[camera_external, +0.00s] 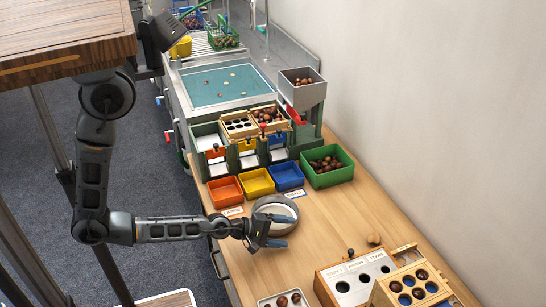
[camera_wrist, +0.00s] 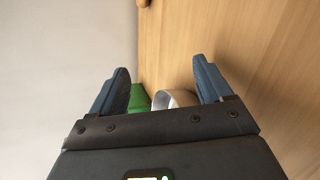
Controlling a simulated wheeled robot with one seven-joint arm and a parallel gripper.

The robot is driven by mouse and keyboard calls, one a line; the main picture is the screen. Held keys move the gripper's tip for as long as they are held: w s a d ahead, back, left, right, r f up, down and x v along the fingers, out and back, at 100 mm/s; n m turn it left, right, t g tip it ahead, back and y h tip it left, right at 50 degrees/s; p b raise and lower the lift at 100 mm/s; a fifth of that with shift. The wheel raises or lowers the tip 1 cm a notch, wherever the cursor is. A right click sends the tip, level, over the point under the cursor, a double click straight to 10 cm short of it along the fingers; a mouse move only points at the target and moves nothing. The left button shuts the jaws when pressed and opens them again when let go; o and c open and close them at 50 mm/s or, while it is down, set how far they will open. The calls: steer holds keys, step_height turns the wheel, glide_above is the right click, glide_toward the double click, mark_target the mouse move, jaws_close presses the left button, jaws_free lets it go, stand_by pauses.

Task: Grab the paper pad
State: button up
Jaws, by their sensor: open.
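I cannot clearly make out a paper pad in either view. Small white label cards lie by the bins, one by the orange bin (camera_external: 232,211) and one by the blue bin (camera_external: 295,193). My gripper (camera_external: 279,231) is open and empty over the wooden table, close to a round grey bowl (camera_external: 258,203) with a pale inside. In the wrist view my gripper (camera_wrist: 161,82) has its two blue-grey fingers wide apart, with nothing between them. The bowl (camera_wrist: 176,98) shows partly behind the gripper body, next to a green bin (camera_wrist: 138,97).
Orange (camera_external: 226,190), yellow (camera_external: 257,182) and blue (camera_external: 286,176) bins stand behind the bowl. A green bin of chestnuts (camera_external: 342,175) is at the right. A wooden box with holes (camera_external: 327,274) and a tray (camera_external: 264,303) stand in front. The wall borders the table's right.

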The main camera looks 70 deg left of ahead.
mark_target(369, 236)
steer(key=w+d+n+h, duration=0.1)
steer(key=w+d+n, duration=0.1)
steer(key=w, duration=0.5)
steer(key=w+d+n+g+h, duration=0.1)
steer(key=w+d+n, duration=0.1)
steer(key=w+n, duration=0.2)
steer(key=w+d+f+n+h, duration=0.1)
steer(key=w+d+n, duration=0.2)
steer(key=w, duration=0.7)
steer(key=shift+n+g+b, duration=0.3)
steer(key=shift+n+g, duration=0.1)
steer(key=shift+h, duration=0.3)
steer(key=shift+b+x, duration=1.2)
steer(key=shift+x, duration=2.8)
steer(key=shift+a+f, duration=0.1)
steer(key=shift+s, duration=0.1)
steer(key=c, duration=1)
